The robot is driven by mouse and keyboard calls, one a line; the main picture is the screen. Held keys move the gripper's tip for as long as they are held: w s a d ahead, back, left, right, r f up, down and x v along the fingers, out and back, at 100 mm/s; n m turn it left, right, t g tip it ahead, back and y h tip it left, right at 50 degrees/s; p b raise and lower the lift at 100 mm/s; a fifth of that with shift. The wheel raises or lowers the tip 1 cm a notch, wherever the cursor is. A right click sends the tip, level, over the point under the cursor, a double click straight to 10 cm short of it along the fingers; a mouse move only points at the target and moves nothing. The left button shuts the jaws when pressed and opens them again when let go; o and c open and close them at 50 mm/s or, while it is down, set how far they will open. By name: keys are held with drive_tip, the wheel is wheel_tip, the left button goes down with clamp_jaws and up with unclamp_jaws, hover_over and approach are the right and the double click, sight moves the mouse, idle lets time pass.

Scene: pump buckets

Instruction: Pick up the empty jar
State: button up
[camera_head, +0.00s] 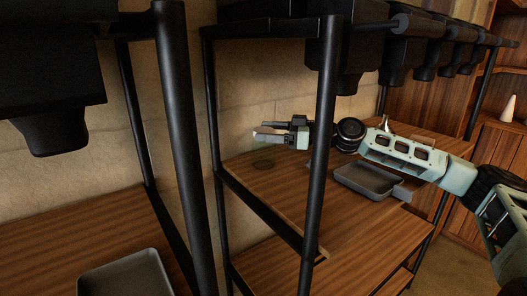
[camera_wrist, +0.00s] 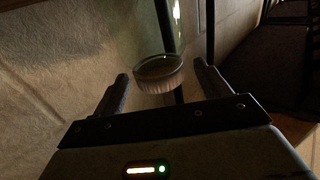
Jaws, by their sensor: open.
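In the wrist view, a clear glass jar (camera_wrist: 160,68) with a ribbed, pale round end shows between and just beyond the two fingers of my gripper (camera_wrist: 160,75). The fingers stand apart, one on each side of it, with gaps visible. In the head view, my gripper (camera_head: 261,132) is open and points left above the wooden shelf (camera_head: 240,180) inside the black frame. A faint dark ring (camera_head: 264,164) on the shelf below the fingers may be the base of the see-through jar. The jar's walls are hard to make out there.
Black upright posts (camera_head: 323,130) stand between the head camera and the shelf. A grey tray (camera_head: 366,180) lies on the shelf beneath my arm. A row of black dispensers (camera_head: 345,55) hangs above. Another grey tray (camera_head: 125,275) is at the lower left.

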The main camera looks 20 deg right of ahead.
sight(257, 129)
drive_tip(key=x, duration=0.3)
drive_tip(key=shift+a, duration=0.15)
drive_tip(key=c, duration=1.5)
drive_tip(key=shift+r, duration=0.1)
